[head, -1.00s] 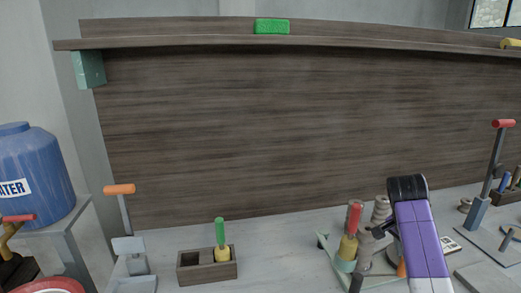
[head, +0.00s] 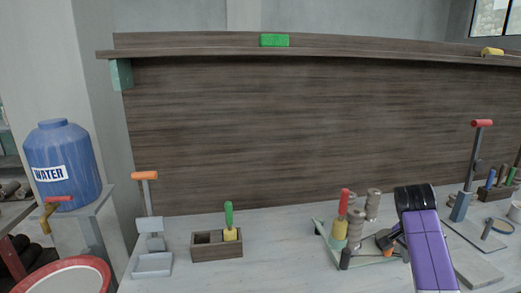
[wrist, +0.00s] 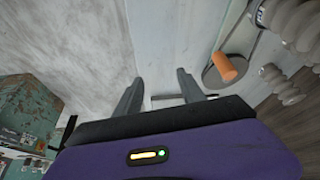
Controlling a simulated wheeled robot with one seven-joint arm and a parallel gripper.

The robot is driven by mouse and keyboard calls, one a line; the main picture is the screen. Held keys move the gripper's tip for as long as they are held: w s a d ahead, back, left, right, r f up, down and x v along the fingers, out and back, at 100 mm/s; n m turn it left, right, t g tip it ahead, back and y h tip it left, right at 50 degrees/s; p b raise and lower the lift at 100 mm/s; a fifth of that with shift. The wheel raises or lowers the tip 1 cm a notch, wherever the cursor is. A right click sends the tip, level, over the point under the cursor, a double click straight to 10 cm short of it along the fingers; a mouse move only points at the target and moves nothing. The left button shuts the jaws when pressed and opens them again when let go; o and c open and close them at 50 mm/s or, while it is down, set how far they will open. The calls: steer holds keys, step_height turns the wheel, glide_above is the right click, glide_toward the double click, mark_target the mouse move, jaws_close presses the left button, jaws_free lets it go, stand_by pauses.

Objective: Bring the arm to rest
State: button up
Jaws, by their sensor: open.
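My arm shows purple and black at the right of the head view, over the workbench (head: 290,255). My gripper (wrist: 160,92) shows in the wrist view, its two dark fingers spread apart with nothing between them. In the head view my fingertips are hidden behind my arm.
A wooden box (head: 205,252) holds a green-handled tool (head: 229,215). A red-handled press (head: 470,170) stands right. The bench's middle front is clear.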

steer(key=w+r+n+t+h, duration=0.1)
steer(key=w+r+n+t, duration=0.35)
steer(key=w+t, duration=0.3)
steer(key=s+a+f+n+t+y, duration=0.1)
steer(key=s+a+f+n+t, duration=0.25)
steer(key=s+a, duration=0.45)
steer(key=s+a+f+n+t+y, duration=0.1)
steer(key=s+a+f+n+t, duration=0.25)
steer(key=s+a, duration=0.4)
steer(key=s+a+y, duration=0.1)
steer(key=s+a, duration=0.1)
steer(key=s, duration=1.1)
steer(key=s+a+r+n+g+y, duration=0.1)
steer(key=s+a, duration=0.2)
steer(key=s, duration=1.1)
steer(key=s+a+n+y, duration=0.1)
steer(key=s+a, duration=0.1)
steer(key=s, duration=1.1)
steer(key=shift+s+a+r, duration=0.3)
steer(key=shift+a+r, duration=0.05)
steer(key=shift+a, duration=0.05)
